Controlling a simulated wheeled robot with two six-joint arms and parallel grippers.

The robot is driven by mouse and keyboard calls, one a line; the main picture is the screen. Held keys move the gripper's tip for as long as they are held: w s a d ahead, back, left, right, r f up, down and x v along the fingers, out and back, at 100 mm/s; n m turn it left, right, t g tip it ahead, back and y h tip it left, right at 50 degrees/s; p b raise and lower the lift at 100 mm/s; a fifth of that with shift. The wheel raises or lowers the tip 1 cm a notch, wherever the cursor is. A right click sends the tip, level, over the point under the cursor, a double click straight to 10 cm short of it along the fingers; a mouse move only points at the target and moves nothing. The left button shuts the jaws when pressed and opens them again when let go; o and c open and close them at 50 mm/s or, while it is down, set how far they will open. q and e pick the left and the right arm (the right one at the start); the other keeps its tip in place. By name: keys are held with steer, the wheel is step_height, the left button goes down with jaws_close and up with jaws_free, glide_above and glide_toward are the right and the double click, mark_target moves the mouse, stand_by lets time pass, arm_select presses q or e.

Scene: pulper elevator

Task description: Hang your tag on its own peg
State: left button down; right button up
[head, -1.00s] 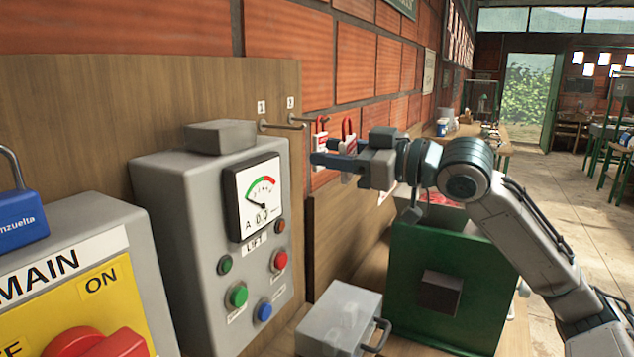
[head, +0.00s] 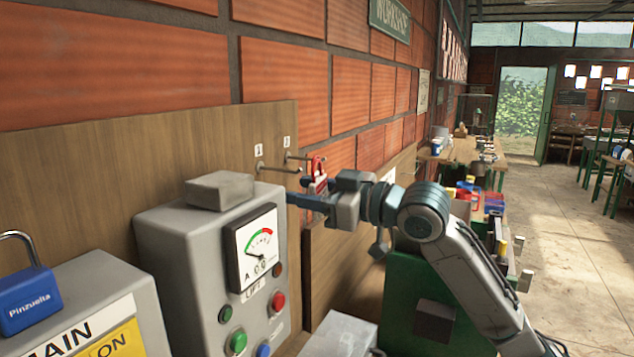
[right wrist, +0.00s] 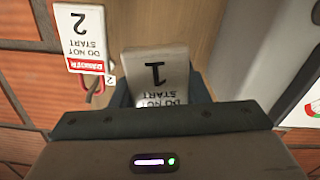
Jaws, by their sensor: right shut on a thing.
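My right gripper (head: 292,199) is shut on a white tag marked 1 (right wrist: 157,72), which also reads DO NOT START. In the head view the fingers are just below the pegs, and I cannot make out the held tag there. Peg 1 (head: 282,169) and peg 2 (head: 303,158) stick out of the wooden board under small number labels. A second tag, marked 2 (right wrist: 82,35), with a red band, is beside the held tag in the right wrist view. A red shackle (head: 318,166) shows behind the gripper in the head view. My left gripper is not in view.
The grey lift box (head: 170,250) with its gauge stands just left of the gripper. A blue padlock (head: 30,298) is on the main switch box at the lower left. The brick wall is close behind.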

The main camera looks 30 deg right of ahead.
steer(key=shift+f+p+x, duration=0.2)
steer(key=shift+p+x, duration=0.25)
steer(key=shift+x, duration=0.35)
steer(key=shift+f+p+x, duration=0.2)
steer(key=shift+p+x, duration=0.25)
steer(key=shift+x, duration=0.35)
steer(key=shift+f+p+x, duration=0.2)
steer(key=shift+p+x, duration=0.25)
steer(key=shift+x, duration=0.35)
steer(key=o, duration=1.1)
steer(key=shift+c, duration=0.2)
steer(key=shift+f, duration=0.1)
